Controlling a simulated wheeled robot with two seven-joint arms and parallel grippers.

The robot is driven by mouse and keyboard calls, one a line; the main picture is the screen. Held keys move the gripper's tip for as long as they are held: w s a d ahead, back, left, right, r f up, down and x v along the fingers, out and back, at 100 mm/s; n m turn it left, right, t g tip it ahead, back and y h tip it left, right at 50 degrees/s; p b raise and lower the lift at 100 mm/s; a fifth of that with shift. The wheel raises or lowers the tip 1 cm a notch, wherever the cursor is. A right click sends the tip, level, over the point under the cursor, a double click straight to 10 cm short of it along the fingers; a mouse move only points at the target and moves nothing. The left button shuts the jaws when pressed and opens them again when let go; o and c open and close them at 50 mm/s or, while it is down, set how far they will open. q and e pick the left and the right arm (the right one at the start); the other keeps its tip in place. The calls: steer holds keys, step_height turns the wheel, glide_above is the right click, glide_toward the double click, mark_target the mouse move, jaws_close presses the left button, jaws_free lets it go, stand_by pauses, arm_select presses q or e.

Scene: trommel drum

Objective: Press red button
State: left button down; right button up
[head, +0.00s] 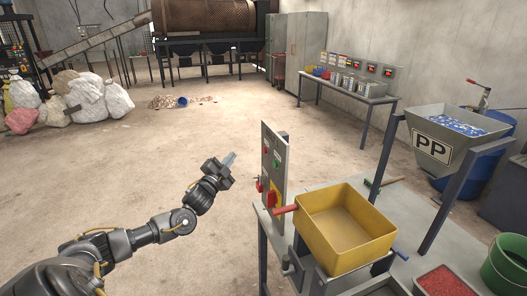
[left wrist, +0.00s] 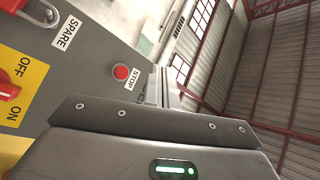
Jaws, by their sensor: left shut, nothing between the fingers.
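A round red button (left wrist: 121,72) with a STOP label sits on the grey control panel (left wrist: 85,50) in the left wrist view. Next to it are a SPARE label, a red padlock and a red OFF/ON switch (left wrist: 8,88) on a yellow plate. In the head view the panel (head: 274,150) stands upright at the table's left edge; I cannot single out the STOP button there. My left gripper (head: 230,160) is shut and empty, to the left of the panel and apart from it. My right gripper is not in view.
A yellow bin (head: 344,251) with a red handle stands right beside the panel on the table. A PP hopper (head: 433,138), a red-filled tray (head: 446,283) and a green bucket (head: 506,262) are further right.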

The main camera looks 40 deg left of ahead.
mark_target(265, 151)
arm_select(q)
steer(key=shift+w, duration=0.1)
steer(key=w+d+b, duration=0.2)
steer(key=w+d, duration=0.3)
steer(key=w, duration=0.2)
stand_by(0.4)
stand_by(0.5)
steer(key=shift+w+d, duration=0.1)
stand_by(1.4)
steer(key=shift+w+d+b, duration=0.2)
steer(key=shift+w+b, duration=0.1)
